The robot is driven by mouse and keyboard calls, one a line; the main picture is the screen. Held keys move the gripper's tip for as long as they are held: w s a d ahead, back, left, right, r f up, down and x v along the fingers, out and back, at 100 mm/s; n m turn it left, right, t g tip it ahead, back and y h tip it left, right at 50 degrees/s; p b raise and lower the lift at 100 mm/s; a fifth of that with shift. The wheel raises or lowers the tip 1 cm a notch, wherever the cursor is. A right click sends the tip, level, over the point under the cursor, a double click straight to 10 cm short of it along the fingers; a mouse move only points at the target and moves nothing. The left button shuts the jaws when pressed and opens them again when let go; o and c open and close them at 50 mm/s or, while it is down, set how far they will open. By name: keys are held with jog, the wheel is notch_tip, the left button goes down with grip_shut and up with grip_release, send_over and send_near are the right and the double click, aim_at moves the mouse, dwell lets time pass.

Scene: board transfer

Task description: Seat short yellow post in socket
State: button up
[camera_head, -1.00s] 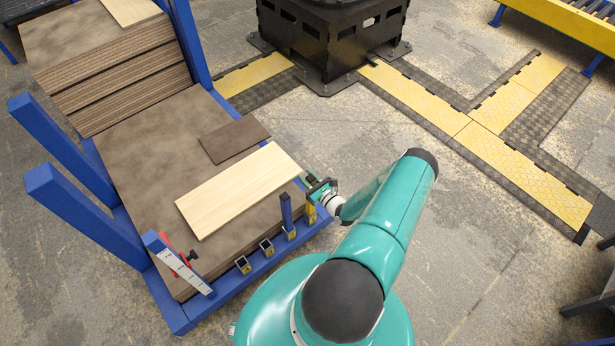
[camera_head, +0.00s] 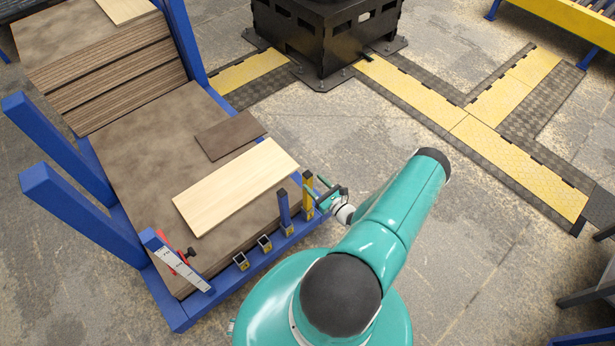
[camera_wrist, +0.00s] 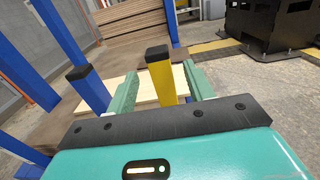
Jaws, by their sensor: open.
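The yellow post (camera_head: 308,193), with a dark cap, stands upright at the right end of the blue frame's front rail. Its foot appears to be in the end socket, but the wrist view hides the foot. My gripper (camera_head: 319,192) is open just right of the post. In the wrist view, the green fingers of my gripper (camera_wrist: 161,80) lie on either side of the yellow post (camera_wrist: 160,72), with gaps visible on both sides. A blue post (camera_head: 284,210) with a dark cap stands in the socket to its left, and shows in the wrist view (camera_wrist: 90,92).
Two empty sockets (camera_head: 264,243) (camera_head: 241,261) sit further left on the rail. A white scale plate (camera_head: 176,262) with a red part stands at the left corner. A pale board (camera_head: 236,186) and a small brown board (camera_head: 229,135) lie on the stack behind the posts.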

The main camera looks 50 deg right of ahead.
jog(key=s, duration=0.7)
jog(key=shift+a, duration=0.35)
jog(key=shift+r, duration=0.1)
jog(key=w+a+r+n+g+y, duration=0.35)
jog(key=r+n, duration=0.25)
jog(key=r, duration=0.2)
jog(key=w+a+r+n+g+y, duration=0.35)
jog(key=r+n+y, duration=0.2)
jog(key=r, duration=0.25)
jog(key=w+a+r+n+g+y, duration=0.2)
jog(key=w+a+r+n+y, duration=0.25)
jog(key=r, duration=0.45)
jog(key=a+r+n+g+h, duration=0.3)
jog(key=a+r+n+g, duration=0.4)
jog(key=a+r+n, duration=0.45)
jog(key=s+a+r+n+t+h, duration=0.1)
jog(key=s+a+r+n+h, duration=0.3)
jog(key=r, duration=0.6)
jog(key=s+a+r+n+t+h, duration=0.2)
jog(key=s+a+r+n+h, duration=0.2)
jog(key=s+r, duration=0.4)
notch_tip(320, 180, up, 2)
jog(key=a+n, duration=0.1)
jog(key=a, duration=0.1)
jog(key=shift+s+a+r+n+t+h, duration=0.15)
jog(key=shift+s+a+n+t+h, duration=0.05)
jog(key=shift+a+n+t+h, duration=0.15)
